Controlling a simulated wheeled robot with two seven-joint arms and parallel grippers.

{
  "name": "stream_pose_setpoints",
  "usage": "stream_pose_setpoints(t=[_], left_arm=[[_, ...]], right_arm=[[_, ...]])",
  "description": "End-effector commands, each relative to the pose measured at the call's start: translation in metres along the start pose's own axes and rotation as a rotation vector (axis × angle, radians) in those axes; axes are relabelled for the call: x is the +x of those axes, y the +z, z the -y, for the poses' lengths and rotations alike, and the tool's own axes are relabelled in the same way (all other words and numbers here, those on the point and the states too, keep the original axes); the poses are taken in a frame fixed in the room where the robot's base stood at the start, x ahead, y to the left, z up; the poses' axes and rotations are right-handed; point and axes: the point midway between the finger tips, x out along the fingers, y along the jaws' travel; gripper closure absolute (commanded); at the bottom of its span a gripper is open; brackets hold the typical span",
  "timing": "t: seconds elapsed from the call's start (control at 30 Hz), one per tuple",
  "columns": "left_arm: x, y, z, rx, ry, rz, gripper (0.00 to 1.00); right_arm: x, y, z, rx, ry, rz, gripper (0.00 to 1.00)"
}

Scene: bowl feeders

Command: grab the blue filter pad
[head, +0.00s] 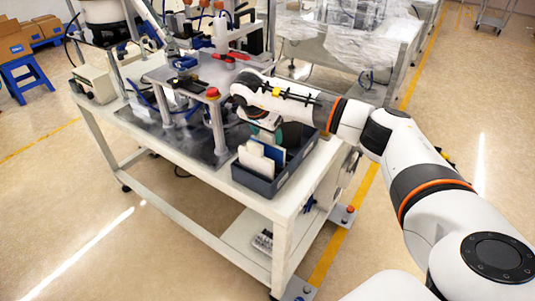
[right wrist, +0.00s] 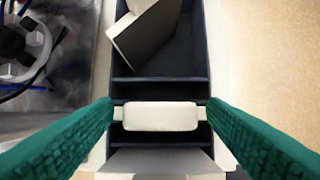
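A blue filter pad (head: 277,154) stands in a dark grey bin (head: 268,187) in the head view, partly hidden behind pale pads (head: 256,160). My right gripper (head: 284,136) is over the far part of this bin. In the right wrist view its green fingers (right wrist: 160,108) are wide apart, with a white bar-like piece (right wrist: 160,117) between their tips. My left gripper is not in view.
The bin sits at the corner of a white worktable (head: 200,165). Machinery with a red button (head: 213,93) stands close left of it. Open floor lies to the right.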

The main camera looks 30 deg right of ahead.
Motion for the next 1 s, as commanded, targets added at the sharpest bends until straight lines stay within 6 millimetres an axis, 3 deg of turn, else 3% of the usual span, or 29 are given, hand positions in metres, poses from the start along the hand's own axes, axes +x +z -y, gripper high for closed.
stream_pose_setpoints(t=[0.03, 0.33, 0.67, 1.0], left_arm=[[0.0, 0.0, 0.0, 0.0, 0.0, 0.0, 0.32], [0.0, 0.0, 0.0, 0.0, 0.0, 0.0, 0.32], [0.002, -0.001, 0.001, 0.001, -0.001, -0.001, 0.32], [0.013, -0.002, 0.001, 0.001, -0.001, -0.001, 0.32]], right_arm=[[0.0, 0.0, 0.0, 0.0, 0.0, 0.0, 0.42], [-0.001, 0.0, 0.0, 0.0, 0.0, 0.0, 0.9], [-0.009, 0.004, -0.001, 0.001, 0.004, 0.0, 0.91], [-0.069, 0.029, -0.001, 0.002, 0.004, 0.001, 0.91]])
